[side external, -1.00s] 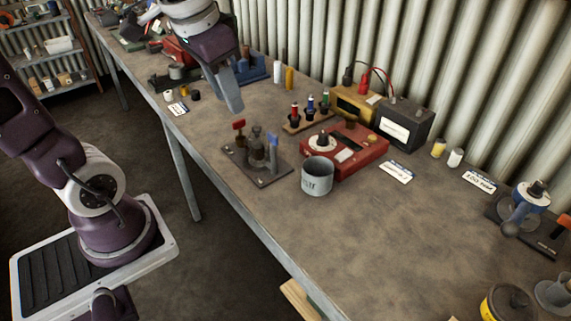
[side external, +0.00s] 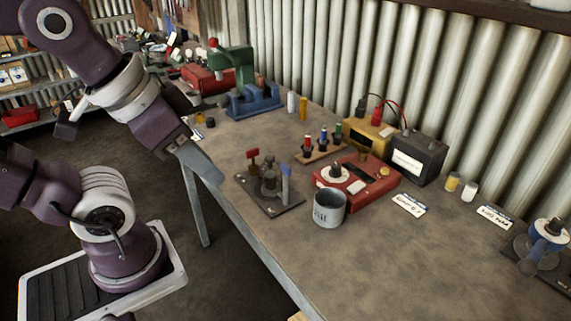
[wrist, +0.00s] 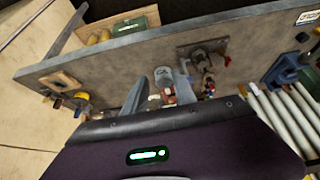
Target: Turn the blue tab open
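The blue tab (side external: 285,171) stands upright on the right of a valve fixture on a dark plate (side external: 262,200), near the table's front edge. A red tab (side external: 252,154) sticks up on the fixture's left.
A grey mug (side external: 329,208) stands right of the plate, beside a red box (side external: 362,181). Colored-top posts (side external: 322,143) stand behind. A blue vise (side external: 255,100) is at the back left. The table (side external: 390,260) is clear at front right.

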